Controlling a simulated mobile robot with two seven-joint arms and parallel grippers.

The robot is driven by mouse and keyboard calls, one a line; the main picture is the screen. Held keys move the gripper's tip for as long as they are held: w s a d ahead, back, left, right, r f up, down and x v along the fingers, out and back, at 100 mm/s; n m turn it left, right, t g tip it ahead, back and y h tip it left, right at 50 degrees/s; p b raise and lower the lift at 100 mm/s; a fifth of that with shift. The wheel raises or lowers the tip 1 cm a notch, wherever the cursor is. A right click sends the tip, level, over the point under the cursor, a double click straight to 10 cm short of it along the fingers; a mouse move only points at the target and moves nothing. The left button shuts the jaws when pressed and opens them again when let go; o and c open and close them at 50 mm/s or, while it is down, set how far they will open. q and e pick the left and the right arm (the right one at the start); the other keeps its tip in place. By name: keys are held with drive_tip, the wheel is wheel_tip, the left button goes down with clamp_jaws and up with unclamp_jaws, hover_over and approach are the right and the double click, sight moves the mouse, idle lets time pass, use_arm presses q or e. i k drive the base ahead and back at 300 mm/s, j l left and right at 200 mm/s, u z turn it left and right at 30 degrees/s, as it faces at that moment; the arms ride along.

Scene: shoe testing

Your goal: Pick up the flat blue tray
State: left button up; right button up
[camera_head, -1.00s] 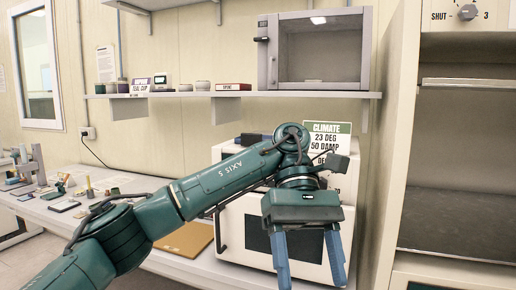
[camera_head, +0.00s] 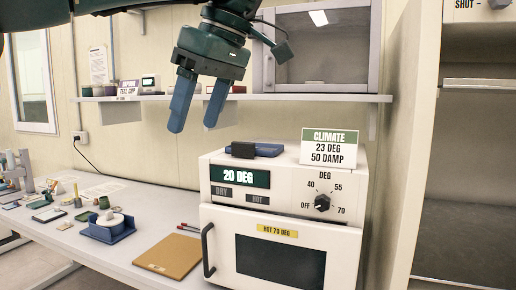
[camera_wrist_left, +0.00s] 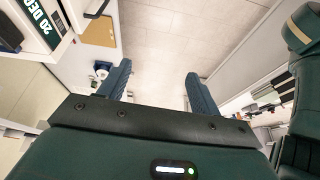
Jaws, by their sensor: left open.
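A flat dark blue piece (camera_head: 262,151), which looks like a flat tray, lies on top of the white oven (camera_head: 215,172), with a small dark block (camera_head: 243,149) at its left end. Part of it shows at the left edge of the left wrist view (camera_wrist_left: 9,32). My left gripper (camera_head: 194,128) is open and empty, in the air above and left of the oven, touching nothing. Its fingers point down. My right gripper is not in view.
A climate sign (camera_head: 329,147) stands on the oven's right side. A wall shelf (camera_head: 300,98) with a glass-fronted cabinet (camera_head: 325,50) runs behind my gripper. A brown board (camera_head: 168,256) lies left of the oven. Small items crowd the bench's far left.

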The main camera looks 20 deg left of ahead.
sight(250, 150)
drive_tip(key=i, duration=1.15)
